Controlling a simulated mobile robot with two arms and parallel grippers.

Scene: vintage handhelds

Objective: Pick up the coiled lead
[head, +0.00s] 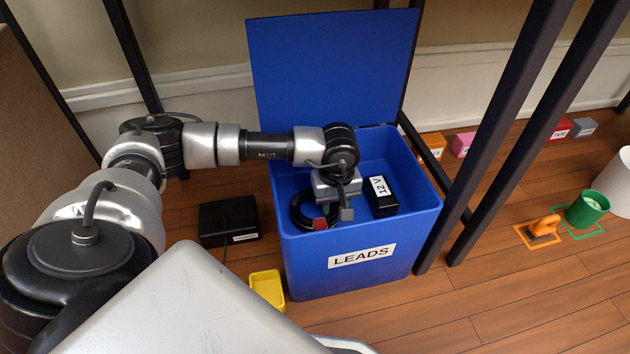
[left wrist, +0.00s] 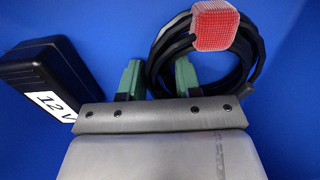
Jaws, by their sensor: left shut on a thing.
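The coiled lead (head: 300,212) is a black cable loop inside the blue bin labelled LEADS (head: 305,257). In the left wrist view the coil (left wrist: 160,70) has a red ribbed block (left wrist: 214,25) at its far side. My left gripper (head: 336,208) reaches down into the bin at the coil. In the left wrist view its green fingertips (left wrist: 158,80) stand a little apart, with the coil's near left edge between them, and it is shut on the lead. Part of the coil is hidden behind the gripper. My right gripper is not in view.
A black 12 V adapter (head: 381,198) lies in the bin, right of the gripper. The bin's blue lid (head: 330,70) stands open behind. A black box (head: 229,221) and a yellow tray (head: 268,287) are on the floor at left. Dark posts (head: 510,140) rise close on the right.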

